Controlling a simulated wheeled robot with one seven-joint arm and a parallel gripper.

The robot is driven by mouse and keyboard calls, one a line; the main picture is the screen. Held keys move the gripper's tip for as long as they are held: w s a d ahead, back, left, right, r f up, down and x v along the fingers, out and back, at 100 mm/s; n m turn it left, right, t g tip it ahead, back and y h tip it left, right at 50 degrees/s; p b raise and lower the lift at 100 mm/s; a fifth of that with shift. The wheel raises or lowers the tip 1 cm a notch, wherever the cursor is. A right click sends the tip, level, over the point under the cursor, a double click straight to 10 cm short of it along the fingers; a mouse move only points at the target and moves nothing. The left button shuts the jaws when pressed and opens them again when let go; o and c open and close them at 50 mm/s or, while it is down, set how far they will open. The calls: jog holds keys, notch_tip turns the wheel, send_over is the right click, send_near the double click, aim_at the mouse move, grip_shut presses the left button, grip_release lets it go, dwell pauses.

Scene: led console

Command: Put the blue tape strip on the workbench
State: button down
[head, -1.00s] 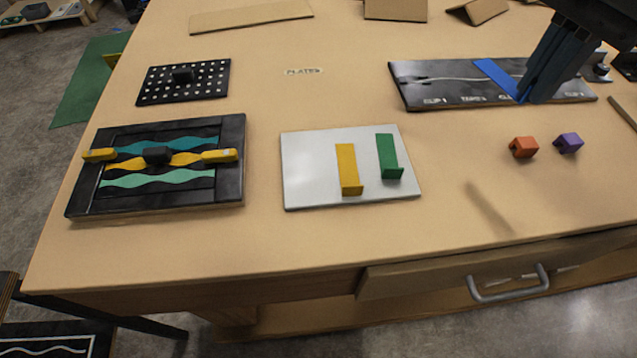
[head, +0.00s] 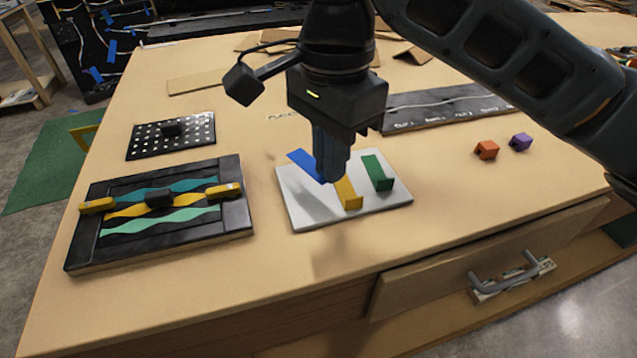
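The blue tape strip (head: 303,161) shows at the left of my gripper (head: 328,178) in the head view. My gripper points down with its fingers together and is shut on the strip's near end. The strip is over the upper left part of the white plate (head: 305,212); I cannot tell whether it touches the plate. My fingers hide part of the strip. A yellow strip (head: 346,193) and a green strip (head: 377,173) with upturned near ends are on the plate, right of my gripper. The workbench (head: 430,225) is bare around the plate.
A black framed panel (head: 240,215) with wavy strips lies left of the plate. A dotted black board (head: 195,142) is behind it. A black board (head: 420,118) lies at the back right, partly behind my arm. Orange (head: 486,150) and purple (head: 521,142) blocks stand at right.

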aim_at(319, 203)
jog(key=shift+w+a+f, duration=0.1)
jog(key=shift+a+f, duration=0.25)
jog(key=shift+a, duration=0.3)
jog(key=shift+f, duration=2.05)
jog(key=shift+f, duration=0.1)
jog(key=c, duration=1.3)
grip_release()
notch_tip(319, 203, up, 12)
jog(key=shift+r+p, duration=0.15)
jog(key=shift+p, duration=0.25)
